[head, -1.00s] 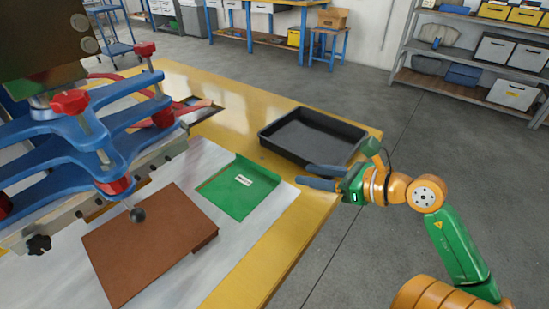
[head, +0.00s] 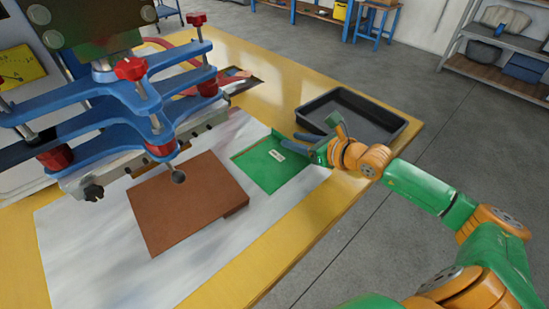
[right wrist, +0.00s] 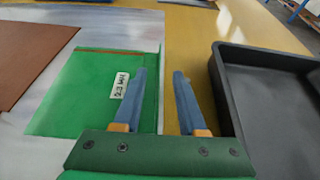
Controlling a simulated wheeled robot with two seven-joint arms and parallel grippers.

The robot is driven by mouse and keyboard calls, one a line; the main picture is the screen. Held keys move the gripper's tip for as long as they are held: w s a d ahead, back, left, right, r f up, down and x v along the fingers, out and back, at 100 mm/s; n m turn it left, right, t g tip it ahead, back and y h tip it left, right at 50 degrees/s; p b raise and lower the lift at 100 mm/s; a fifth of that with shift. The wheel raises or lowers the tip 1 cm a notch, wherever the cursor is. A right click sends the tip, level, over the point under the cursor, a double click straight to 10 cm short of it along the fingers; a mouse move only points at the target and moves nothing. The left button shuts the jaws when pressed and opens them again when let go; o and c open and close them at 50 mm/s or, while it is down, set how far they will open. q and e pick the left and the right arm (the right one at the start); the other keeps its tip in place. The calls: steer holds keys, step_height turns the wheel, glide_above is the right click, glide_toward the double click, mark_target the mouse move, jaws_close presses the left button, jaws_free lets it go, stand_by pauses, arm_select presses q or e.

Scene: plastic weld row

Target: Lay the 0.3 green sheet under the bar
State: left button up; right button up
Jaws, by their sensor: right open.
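The green sheet (head: 262,172) lies on the pale mat, right of the press; it also shows in the right wrist view (right wrist: 75,95). Its white label (right wrist: 119,85) appears to read 0.3. A narrow raised lip runs along its right edge. My right gripper (head: 300,143) is open and empty at that edge. In the right wrist view its blue fingers (right wrist: 161,75) appear either side of the lip; contact is unclear. The grey metal bar (head: 138,163) hangs under the blue press frame, left of the sheet. My left gripper is out of view.
A brown sheet (head: 190,205) lies in front of the bar, between it and the green sheet. A black tray (head: 385,125) stands at the table's right corner. A ball-ended knob (head: 178,177) projects from the press. The pale mat (head: 90,255) is bare in front.

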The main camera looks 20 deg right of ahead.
steer(key=shift+x, duration=0.8)
jaws_close()
steer(key=shift+r, duration=0.15)
